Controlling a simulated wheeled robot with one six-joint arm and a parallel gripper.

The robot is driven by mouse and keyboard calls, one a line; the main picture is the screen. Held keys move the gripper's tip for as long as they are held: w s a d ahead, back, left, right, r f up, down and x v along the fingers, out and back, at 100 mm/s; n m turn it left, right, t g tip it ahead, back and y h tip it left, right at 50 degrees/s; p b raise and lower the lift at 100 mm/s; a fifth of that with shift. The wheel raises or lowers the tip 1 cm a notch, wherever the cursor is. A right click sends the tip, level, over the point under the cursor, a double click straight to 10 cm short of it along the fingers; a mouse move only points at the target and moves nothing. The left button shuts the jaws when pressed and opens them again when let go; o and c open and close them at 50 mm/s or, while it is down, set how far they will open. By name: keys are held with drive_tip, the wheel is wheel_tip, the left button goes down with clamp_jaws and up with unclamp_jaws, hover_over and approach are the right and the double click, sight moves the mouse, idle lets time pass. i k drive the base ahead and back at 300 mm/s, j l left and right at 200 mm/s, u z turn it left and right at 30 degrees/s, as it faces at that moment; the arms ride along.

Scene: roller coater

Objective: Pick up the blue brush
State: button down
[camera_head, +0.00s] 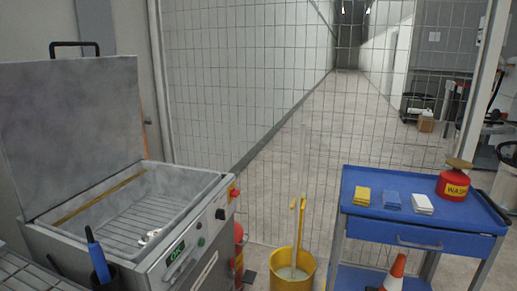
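A blue handle (97,255), which looks like the blue brush, stands upright at the lower left, in front of the grey machine. Its upper end is thin and dark. Its lower end goes into or behind a dark holder-like shape (106,279), so its bristles are hidden. I cannot tell if it rests in that holder. My gripper is not in view.
The machine's open basin (140,205) has a raised lid (70,130) behind it. A yellow bucket (292,275) stands right of it. A blue cart (415,228) holds cloths and a red can (453,184). A mesh fence (250,110) stands behind.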

sight(96, 254)
drive_tip(key=u, duration=1.65)
